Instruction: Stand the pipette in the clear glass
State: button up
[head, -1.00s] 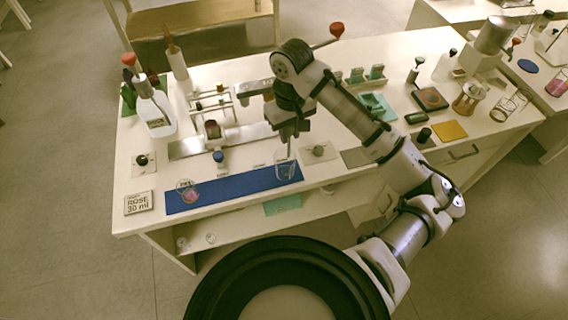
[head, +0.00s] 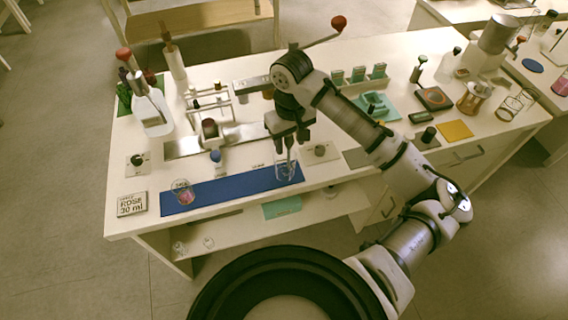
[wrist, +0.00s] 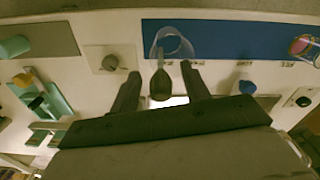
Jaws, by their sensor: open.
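The clear glass (head: 287,173) stands at the right end of the blue mat; it also shows in the wrist view (wrist: 188,46). The pipette, its dark bulb (wrist: 160,87) nearest the wrist camera, stands with its lower part in the glass, leaning a little. My gripper (head: 285,148) is above the glass, pointing down. In the wrist view its two fingers (wrist: 160,82) are spread wide, with the bulb between them and a gap on each side. The pipette's tip is too small to tell exactly.
The blue mat (head: 232,187) also bears a beaker with pink liquid (head: 183,192) at its left end. A ROSE 30 ml sign (head: 132,204) stands left of it. Small dark-capped bottles and a rack (head: 212,103) stand behind. The table's front edge is close.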

notch_tip(320, 180, up, 14)
jog(key=b, duration=0.1)
dwell(0.5)
jog(key=shift+f, duration=0.1)
